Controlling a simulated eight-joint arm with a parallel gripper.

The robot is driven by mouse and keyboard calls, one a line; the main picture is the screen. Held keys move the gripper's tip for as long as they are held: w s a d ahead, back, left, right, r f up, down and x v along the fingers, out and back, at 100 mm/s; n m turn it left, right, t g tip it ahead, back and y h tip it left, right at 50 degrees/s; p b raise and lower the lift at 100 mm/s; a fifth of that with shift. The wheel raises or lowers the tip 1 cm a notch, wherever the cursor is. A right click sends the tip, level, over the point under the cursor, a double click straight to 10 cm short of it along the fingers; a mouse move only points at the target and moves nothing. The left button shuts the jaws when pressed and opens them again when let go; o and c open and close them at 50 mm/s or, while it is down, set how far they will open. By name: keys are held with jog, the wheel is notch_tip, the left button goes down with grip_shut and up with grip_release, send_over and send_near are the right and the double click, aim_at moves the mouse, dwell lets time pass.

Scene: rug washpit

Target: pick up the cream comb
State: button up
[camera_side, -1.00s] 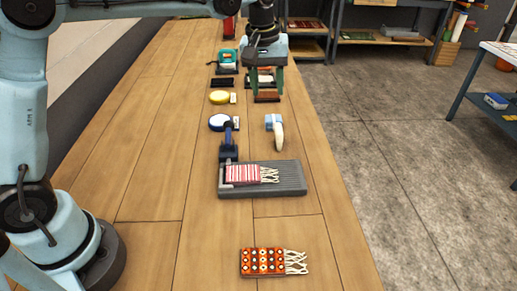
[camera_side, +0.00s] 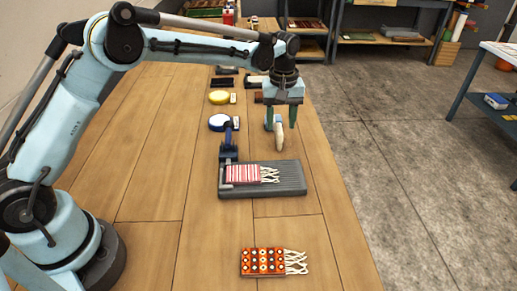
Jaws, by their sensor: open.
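The cream comb (camera_side: 279,138) is a pale, slightly curved piece lying on the wooden table beyond the grey ribbed tray. My gripper (camera_side: 281,126) is open and points down above it. Its two greenish fingers appear on either side of the comb's far part in this view. The upper end of the comb is hidden behind the gripper. I cannot tell whether the fingers touch it or how high they are above the table.
A grey ribbed tray (camera_side: 292,178) with a striped fringed rug piece (camera_side: 247,174) lies nearer. A blue-and-white round item (camera_side: 217,122) and a yellow one (camera_side: 219,97) lie to the left. An orange dotted fringed piece (camera_side: 263,262) lies in front. The table's right edge is near.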

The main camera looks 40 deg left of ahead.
aim_at(279, 127)
jog(key=shift+s+a+f, duration=0.1)
jog(key=shift+f, duration=1.25)
jog(key=shift+a+f, duration=0.1)
jog(key=shift+f, duration=1.2)
grip_shut()
